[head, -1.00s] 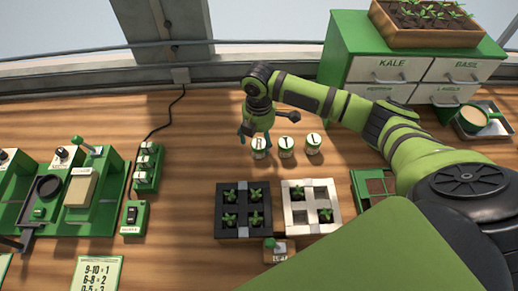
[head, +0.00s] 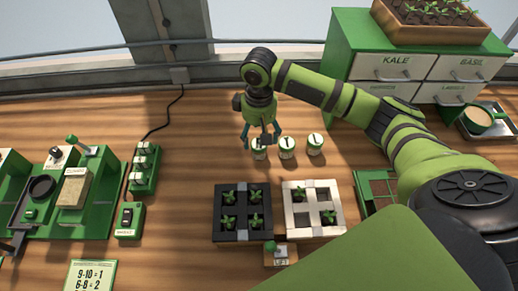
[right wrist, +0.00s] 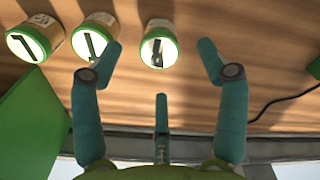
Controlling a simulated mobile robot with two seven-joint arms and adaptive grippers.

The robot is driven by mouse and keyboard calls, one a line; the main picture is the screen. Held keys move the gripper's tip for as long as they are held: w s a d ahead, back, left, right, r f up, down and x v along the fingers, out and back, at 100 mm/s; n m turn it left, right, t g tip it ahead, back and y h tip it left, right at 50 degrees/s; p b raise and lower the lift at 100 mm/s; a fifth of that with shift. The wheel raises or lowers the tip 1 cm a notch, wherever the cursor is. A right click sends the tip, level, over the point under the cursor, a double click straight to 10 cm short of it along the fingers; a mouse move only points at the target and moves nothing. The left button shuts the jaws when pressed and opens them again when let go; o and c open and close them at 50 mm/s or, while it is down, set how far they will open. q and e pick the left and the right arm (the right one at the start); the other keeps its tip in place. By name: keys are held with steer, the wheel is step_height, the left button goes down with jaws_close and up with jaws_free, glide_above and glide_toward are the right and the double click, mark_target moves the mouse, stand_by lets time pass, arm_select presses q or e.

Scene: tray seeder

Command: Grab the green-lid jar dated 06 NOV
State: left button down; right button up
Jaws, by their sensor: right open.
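Three small jars with pale tops and green rims stand in a row on the wooden bench: left jar (head: 259,153), middle jar (head: 287,147) and right jar (head: 315,144) in the head view. I cannot read a date on any of them. My right gripper (head: 262,138) is open and empty, pointing down at the left jar and partly covering it. In the right wrist view this jar (right wrist: 159,45) lies beyond the spread fingers (right wrist: 159,68), roughly centred between them. The middle jar (right wrist: 97,38) and right jar (right wrist: 35,40) are to its left there. My left gripper is out of view.
A black seedling tray (head: 230,237) and a white one (head: 303,231) sit in front of the jars. A green drawer cabinet (head: 350,45) stands behind right. Green seeder equipment (head: 100,215) is at left.

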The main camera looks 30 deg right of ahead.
mark_target(259, 144)
steer(key=m, duration=0.7)
steer(key=shift+s+f+m, duration=0.1)
steer(key=shift+f+m, duration=0.2)
steer(key=shift+m, duration=0.1)
steer(key=m, duration=0.4)
steer(key=shift+f+b, duration=0.15)
steer(key=shift+b, duration=0.15)
steer(key=m, duration=0.3)
steer(key=shift+s+f+m, duration=0.1)
steer(key=shift+m, duration=0.2)
steer(key=shift+f, duration=0.6)
steer(key=f, duration=0.2)
steer(key=f+p, duration=0.1)
steer(key=f, duration=0.1)
steer(key=w+f, duration=0.1)
steer(key=f, duration=0.1)
steer(key=shift+p, duration=0.4)
steer(key=shift+r, duration=0.1)
steer(key=c, duration=1.3)
